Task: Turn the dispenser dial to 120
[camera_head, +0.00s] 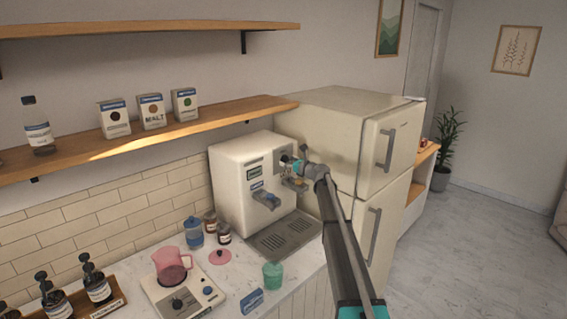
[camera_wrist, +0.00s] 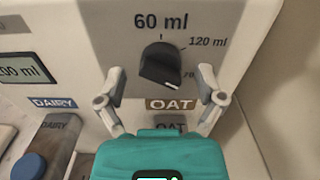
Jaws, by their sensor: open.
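The black dispenser dial (camera_wrist: 162,65) is on the grey front panel, above the OAT label (camera_wrist: 172,104). The marks 60 ml above it and 120 ml at its upper right are readable; another mark at its right is partly hidden. I cannot tell for sure which mark the dial points at. My gripper (camera_wrist: 161,73) is open, with one finger to each side of the dial and a visible gap from it on both sides. In the head view my gripper (camera_head: 291,163) is at the upper right front of the cream dispenser (camera_head: 229,180), which hides the dial there.
A cream fridge (camera_head: 345,130) stands close at the right of the dispenser. A drip tray (camera_head: 287,235) lies below it. A green cup (camera_head: 272,275), a pink jug (camera_head: 172,265) on a scale and jars (camera_head: 193,233) stand on the counter. A shelf (camera_head: 150,140) runs along the wall.

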